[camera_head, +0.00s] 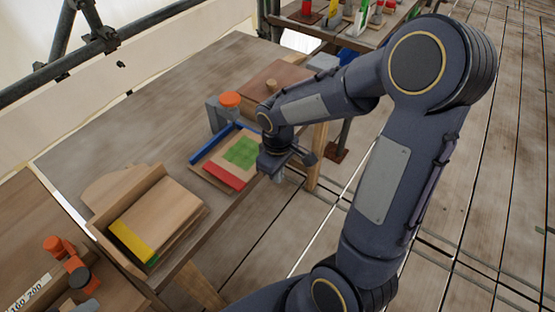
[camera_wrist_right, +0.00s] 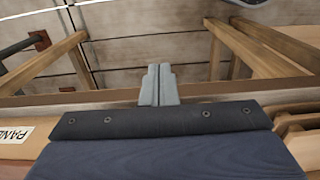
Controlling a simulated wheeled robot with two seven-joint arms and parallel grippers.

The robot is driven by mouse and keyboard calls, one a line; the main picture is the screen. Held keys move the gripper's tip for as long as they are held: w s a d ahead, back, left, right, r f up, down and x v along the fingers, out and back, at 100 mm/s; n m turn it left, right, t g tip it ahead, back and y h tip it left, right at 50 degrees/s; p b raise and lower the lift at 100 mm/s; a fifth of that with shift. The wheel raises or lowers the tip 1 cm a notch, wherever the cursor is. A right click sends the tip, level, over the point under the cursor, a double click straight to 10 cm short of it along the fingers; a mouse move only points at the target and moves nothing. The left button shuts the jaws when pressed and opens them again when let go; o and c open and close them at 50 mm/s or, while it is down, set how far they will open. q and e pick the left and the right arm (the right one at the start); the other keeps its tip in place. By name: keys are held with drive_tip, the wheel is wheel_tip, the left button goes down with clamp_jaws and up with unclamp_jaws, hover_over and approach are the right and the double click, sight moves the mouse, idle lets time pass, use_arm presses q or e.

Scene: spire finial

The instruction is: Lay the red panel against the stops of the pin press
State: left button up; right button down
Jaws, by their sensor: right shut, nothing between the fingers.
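A wooden panel with a red strip (camera_head: 224,175) along its near edge and a green patch (camera_head: 241,153) on it lies on the table. A blue bar (camera_head: 207,147) runs along its left side. Next to it stands a grey device with an orange knob (camera_head: 230,99), which looks like the pin press. I cannot tell whether the panel touches any stops. My right gripper (camera_head: 279,177) is just right of the panel, by the table edge, its tips small and partly hidden. In the right wrist view its fingers (camera_wrist_right: 158,85) are together and empty. My left gripper is not in view.
A wooden rack (camera_head: 117,196) at the table's front holds panels with a yellow strip (camera_head: 132,241) and a green edge. Orange and dark parts (camera_head: 67,259) lie at lower left. The table's left back is clear.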

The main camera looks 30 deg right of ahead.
sight(251, 161)
drive_tip(key=shift+w+a+f+p, duration=0.15)
drive_tip(key=shift+w+a, duration=0.1)
drive_tip(key=shift+w, duration=0.35)
drive_tip(key=shift+w+a+f+p, duration=0.1)
drive_tip(key=shift+w+a+p, duration=0.15)
drive_tip(key=shift+w, duration=0.4)
drive_tip(key=shift+w+a+f+p, duration=0.15)
drive_tip(key=shift+w+a, duration=0.1)
drive_tip(key=shift+w, duration=0.35)
drive_tip(key=w, duration=0.1)
drive_tip(key=w+a, duration=0.1)
drive_tip(key=w, duration=0.1)
drive_tip(key=w+a, duration=0.1)
drive_tip(key=shift+w, duration=0.3)
drive_tip(key=shift+s+d, duration=0.1)
